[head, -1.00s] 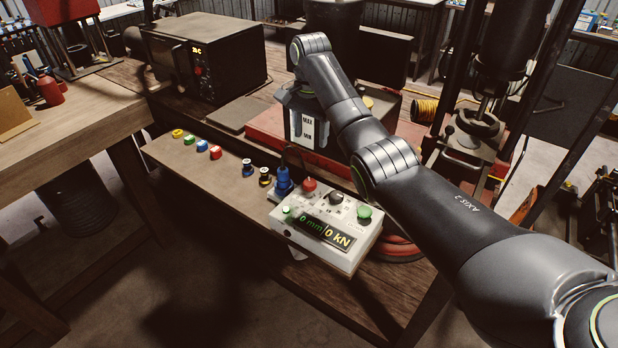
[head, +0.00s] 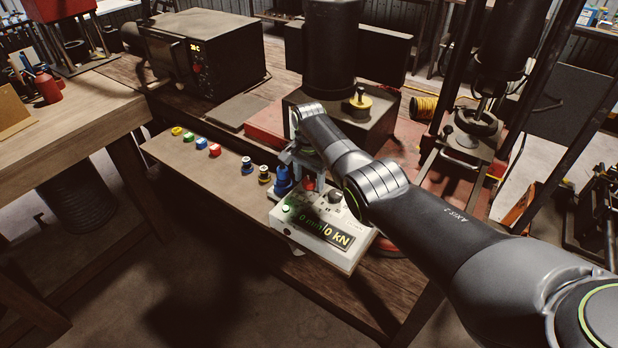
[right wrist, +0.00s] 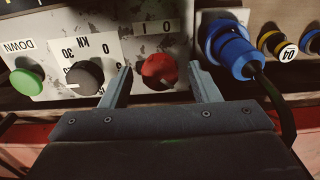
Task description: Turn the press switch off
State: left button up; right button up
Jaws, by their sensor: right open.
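The press control box (head: 320,240) is white and worn, with a display reading 0 mm and 0 kN. Its red rotary switch (right wrist: 159,70) has marks I and 0 beside it in the right wrist view. I cannot tell clearly which mark it points to. My right gripper (right wrist: 159,78) is open, with one finger on each side of the red switch and visible gaps. In the head view my right gripper (head: 306,176) is over the box's back edge and partly hides the switch. My left gripper is not in view.
A black knob (right wrist: 84,78) and green DOWN button (right wrist: 27,82) sit to one side of the switch. A blue plug (right wrist: 228,50) with a dark cable is close on the other side. Several coloured caps lie along the bench strip (head: 225,175).

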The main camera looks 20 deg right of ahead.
jog(key=shift+c, duration=0.4)
jog(key=c, duration=0.9)
jog(key=shift+n, duration=0.3)
jog(key=n, duration=0.3)
jog(key=shift+n+p, duration=0.3)
jog(key=n, duration=0.4)
jog(key=shift+n, duration=0.3)
jog(key=n, duration=0.4)
jog(key=shift+n, duration=2.5)
